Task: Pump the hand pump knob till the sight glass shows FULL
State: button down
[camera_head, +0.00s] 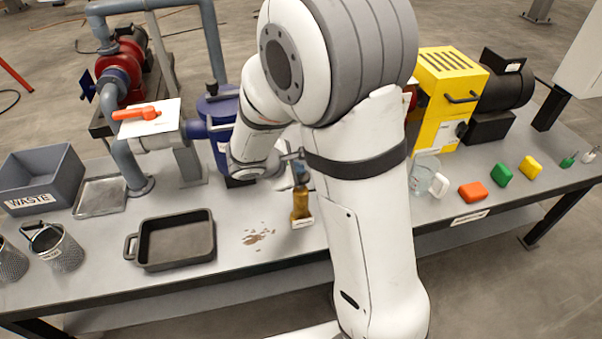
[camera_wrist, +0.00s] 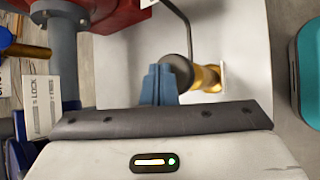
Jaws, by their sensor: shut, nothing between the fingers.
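The hand pump (camera_head: 300,206) is a small brass-coloured cylinder standing on the bench, with a small label at its foot. In the wrist view its brass body (camera_wrist: 208,77) lies just beyond my fingers, with a dark round knob (camera_wrist: 178,70) on its end. My gripper (camera_head: 300,178) is directly over the pump; its blue fingers (camera_wrist: 159,84) are shut with nothing between them. The fingertips overlap the knob's edge in the wrist view; I cannot tell whether they touch it. I cannot make out the sight glass or its reading.
A dark tray (camera_head: 177,240) and brown flakes (camera_head: 258,237) lie left of the pump. A grey WASTE bin (camera_head: 40,177) stands far left. A clear jug (camera_head: 427,178), coloured blocks (camera_head: 472,192) and a yellow machine (camera_head: 446,97) are at right. Pipework stands behind.

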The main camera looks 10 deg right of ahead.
jog(key=shift+f+b, duration=1.4)
dwell(1.0)
jog(key=shift+r, duration=0.1)
jog(key=shift+r+p, duration=1.7)
jog(key=shift+r, duration=0.55)
jog(key=shift+r+p, duration=1.8)
jog(key=shift+r, duration=0.7)
dwell(0.8)
